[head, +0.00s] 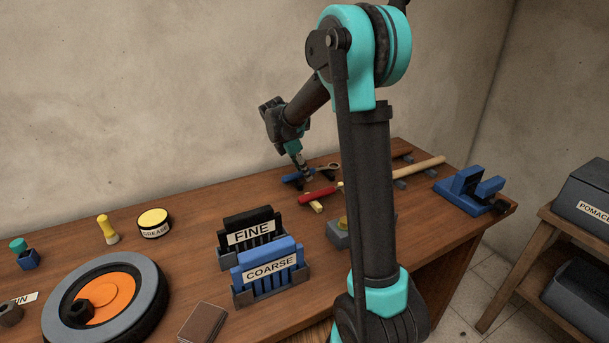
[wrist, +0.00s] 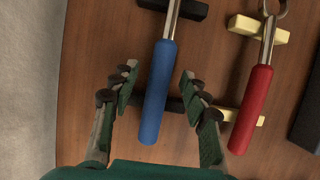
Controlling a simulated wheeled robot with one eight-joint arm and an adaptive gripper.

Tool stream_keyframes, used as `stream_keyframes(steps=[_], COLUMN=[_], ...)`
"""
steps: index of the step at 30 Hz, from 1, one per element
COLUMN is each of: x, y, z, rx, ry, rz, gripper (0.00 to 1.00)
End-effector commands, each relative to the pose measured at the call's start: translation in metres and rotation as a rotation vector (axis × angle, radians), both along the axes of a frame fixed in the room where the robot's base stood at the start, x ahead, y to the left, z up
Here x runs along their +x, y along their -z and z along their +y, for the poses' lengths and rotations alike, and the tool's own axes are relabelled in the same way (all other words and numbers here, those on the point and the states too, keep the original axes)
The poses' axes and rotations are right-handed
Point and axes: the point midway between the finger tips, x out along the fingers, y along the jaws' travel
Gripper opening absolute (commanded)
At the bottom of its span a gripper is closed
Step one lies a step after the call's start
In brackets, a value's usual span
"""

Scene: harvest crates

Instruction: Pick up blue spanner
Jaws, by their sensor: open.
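The blue spanner (wrist: 157,98) has a blue handle and a metal shaft. In the wrist view its handle lies between the two fingers of my gripper (wrist: 158,76). The fingers are open, one on each side, with a gap to the handle. The spanner rests across black supports (wrist: 192,9). In the head view my gripper (head: 303,170) points down over the blue handle (head: 291,178) at the back of the bench. The spanner's far end is out of the wrist view.
A red-handled spanner (wrist: 251,108) lies on cream supports (wrist: 262,30) just right of the blue one. The wooden bench (head: 180,210) also holds FINE (head: 251,235) and COARSE (head: 270,267) racks, a grease tin (head: 154,223), a wheel (head: 62,300) and a blue vise-like block (head: 468,190). A wall stands close behind.

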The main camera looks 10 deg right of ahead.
Motion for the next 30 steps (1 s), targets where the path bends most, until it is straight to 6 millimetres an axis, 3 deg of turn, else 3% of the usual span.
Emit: stream_keyframes(steps=[16,27,30], x=[0.0,0.0,0.0], y=[0.0036,0.0036,0.0036], z=[0.0,0.0,0.0], rx=[0.0,0.0,0.0], ry=[0.0,0.0,0.0], rz=[0.0,0.0,0.0], gripper=[0.44,0.0,0.0])
